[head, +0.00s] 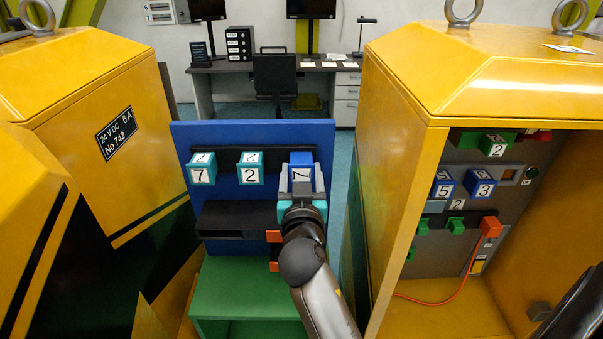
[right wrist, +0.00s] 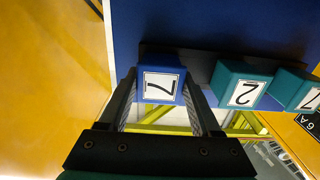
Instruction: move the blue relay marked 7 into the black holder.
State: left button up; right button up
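The blue relay marked 7 (head: 301,162) sits at the right end of the upper black rail on the blue panel. It also shows in the right wrist view (right wrist: 160,83), its label turned sideways. My right gripper (head: 301,178) is at this relay, with one finger on each side of it in the right wrist view (right wrist: 163,95). I cannot make out whether the fingers press on it. The black holder (head: 235,218) is lower on the panel, left of my right arm; its right part is hidden by the arm. My left gripper is not in view.
Teal relays marked 7 (head: 201,170) and 2 (head: 250,170) share the upper rail. A green block (head: 245,290) stands below the panel. Yellow cabinets flank it; the open right one (head: 400,170) holds several relays and an orange cable (head: 450,297).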

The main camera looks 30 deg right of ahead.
jog(key=shift+w, duration=0.1)
jog(key=shift+o, duration=0.3)
jog(key=o, duration=0.5)
jog(key=shift+o, duration=0.2)
jog(key=shift+f, duration=0.1)
